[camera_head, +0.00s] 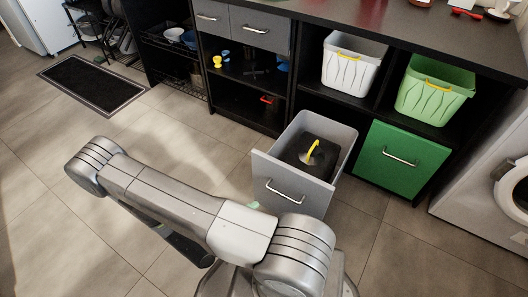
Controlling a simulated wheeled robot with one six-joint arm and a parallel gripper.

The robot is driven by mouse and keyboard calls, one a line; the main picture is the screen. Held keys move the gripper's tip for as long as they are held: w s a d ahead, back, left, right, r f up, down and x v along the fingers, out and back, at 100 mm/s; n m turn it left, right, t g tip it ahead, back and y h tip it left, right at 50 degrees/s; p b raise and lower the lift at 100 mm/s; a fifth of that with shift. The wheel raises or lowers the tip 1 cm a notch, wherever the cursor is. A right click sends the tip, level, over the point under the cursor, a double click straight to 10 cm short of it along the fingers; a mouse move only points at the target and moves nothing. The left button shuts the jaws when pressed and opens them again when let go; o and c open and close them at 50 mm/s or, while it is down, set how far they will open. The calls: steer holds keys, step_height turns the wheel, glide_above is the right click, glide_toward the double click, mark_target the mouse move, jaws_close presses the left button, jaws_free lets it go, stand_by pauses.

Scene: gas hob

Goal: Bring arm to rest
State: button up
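My arm spans the lower left and middle of the head view, folded low in front of the open drawer. I cannot make out my gripper's fingers; the arm's end is hidden behind its links. A dark part shows under the arm, but I cannot tell what it is. The grey drawer (281,180) is pulled out of the cabinet. Inside it lies a dark item with a yellow curved piece (312,152) on it. My arm's near joint is in front of the drawer, and I cannot tell whether they touch.
A shut green drawer (400,160) is right of the open one. A white bin (352,65) and a green bin (435,90) stand on the shelf above. A washing machine (490,190) is at the right. The tiled floor is clear around a dark mat (92,85) at the left.

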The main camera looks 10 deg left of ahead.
mark_target(283, 195)
steer(key=shift+w+d, duration=0.1)
steer(key=b+x, duration=0.2)
steer(key=x, duration=1)
steer(key=shift+b, duration=0.4)
stand_by(0.6)
steer(key=shift+p+v, duration=1.45)
steer(key=shift+v, duration=4.8)
steer(key=shift+b+x, duration=1.65)
steer(key=shift+x, duration=5.4)
steer(key=shift+w, duration=0.1)
